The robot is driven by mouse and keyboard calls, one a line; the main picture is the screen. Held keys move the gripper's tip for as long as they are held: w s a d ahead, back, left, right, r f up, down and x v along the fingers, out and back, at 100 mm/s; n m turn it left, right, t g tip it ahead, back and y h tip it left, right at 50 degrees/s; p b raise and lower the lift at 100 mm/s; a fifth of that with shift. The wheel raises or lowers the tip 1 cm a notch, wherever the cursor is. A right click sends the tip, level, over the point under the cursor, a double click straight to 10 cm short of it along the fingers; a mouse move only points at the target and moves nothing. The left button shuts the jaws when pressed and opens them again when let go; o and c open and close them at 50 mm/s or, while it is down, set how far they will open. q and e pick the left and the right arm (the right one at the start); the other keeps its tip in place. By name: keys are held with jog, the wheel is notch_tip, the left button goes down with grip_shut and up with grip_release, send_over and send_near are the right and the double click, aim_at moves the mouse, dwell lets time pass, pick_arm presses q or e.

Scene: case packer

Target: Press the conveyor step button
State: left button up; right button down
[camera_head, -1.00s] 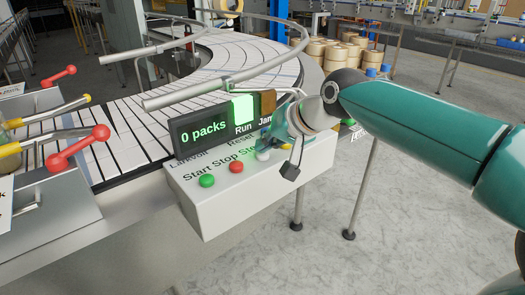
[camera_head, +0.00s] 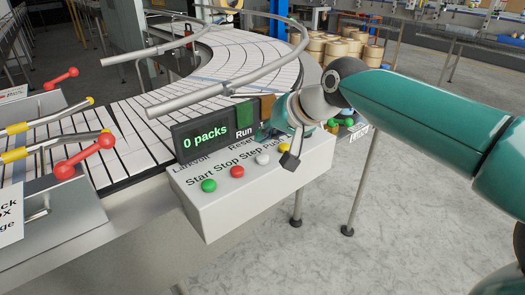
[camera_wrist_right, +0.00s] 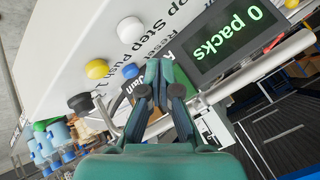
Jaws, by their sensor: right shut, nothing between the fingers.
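The grey control box (camera_head: 250,195) carries a row of buttons marked Start, Stop, Step and Push. The white step button (camera_head: 262,159) sits between the red stop button (camera_head: 237,171) and the yellow push button (camera_head: 284,147). It also shows uncovered in the right wrist view (camera_wrist_right: 130,29). My right gripper (camera_head: 264,134) is shut and empty, above and behind the button row, near the display. In the right wrist view its closed fingertips (camera_wrist_right: 158,72) are beside the blue button (camera_wrist_right: 130,70), apart from the white one. My left gripper is out of view.
The display (camera_head: 203,135) reads "0 packs", with a dim green Run lamp (camera_head: 244,114) beside it. A green start button (camera_head: 208,185) and a black knob (camera_head: 289,160) are also on the box. The curved conveyor (camera_head: 150,130) and its rail (camera_head: 215,92) lie behind.

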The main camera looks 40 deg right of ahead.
aim_at(265, 157)
jog(key=shift+r+p, duration=1.05)
jog(key=shift+r, duration=0.55)
